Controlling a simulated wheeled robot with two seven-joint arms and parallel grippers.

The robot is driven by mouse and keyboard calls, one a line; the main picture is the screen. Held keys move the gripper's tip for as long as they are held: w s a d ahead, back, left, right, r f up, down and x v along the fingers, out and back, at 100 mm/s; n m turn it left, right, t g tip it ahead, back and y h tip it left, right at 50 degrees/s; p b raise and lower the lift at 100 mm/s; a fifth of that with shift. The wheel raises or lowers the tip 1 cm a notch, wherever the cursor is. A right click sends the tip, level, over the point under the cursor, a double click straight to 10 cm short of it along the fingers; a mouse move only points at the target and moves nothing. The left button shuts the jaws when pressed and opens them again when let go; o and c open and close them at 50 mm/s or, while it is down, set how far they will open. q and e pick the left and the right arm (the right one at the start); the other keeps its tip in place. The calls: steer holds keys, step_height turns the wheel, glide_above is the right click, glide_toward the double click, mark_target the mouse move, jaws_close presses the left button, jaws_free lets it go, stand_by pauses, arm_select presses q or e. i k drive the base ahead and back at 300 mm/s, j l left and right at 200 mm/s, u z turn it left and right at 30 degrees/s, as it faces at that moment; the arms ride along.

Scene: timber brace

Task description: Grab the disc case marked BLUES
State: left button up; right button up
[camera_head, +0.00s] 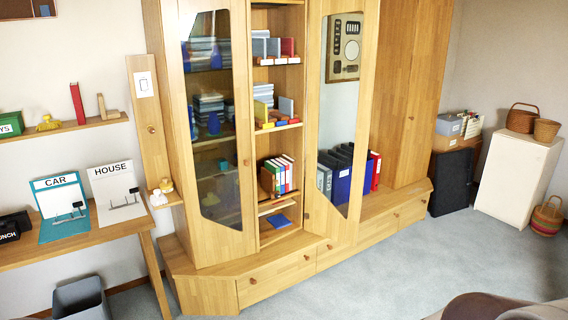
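No case with a readable BLUES mark shows in the head view. A row of thin upright cases or books (285,172) with coloured spines stands on a middle-low shelf of the wooden cabinet (245,245). Their lettering is too small to read. More upright items, red and grey (284,47), stand on an upper shelf, and yellow and grey ones (286,106) on the shelf below that. A blue flat item (279,221) lies on a low shelf. Neither of my grippers is in view.
A wooden desk (95,237) with CAR and HOUSE boards stands at left, a grey bin (82,298) below it. A white cabinet (517,175) with baskets stands at right. A brown rounded thing (485,305) fills the bottom right corner. Grey carpet (400,260) is open before the cabinet.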

mark_target(286, 105)
steer(key=i+l+z, duration=0.35)
steer(key=i, duration=0.6)
steer(key=i+z, duration=0.4)
steer(key=i, duration=0.55)
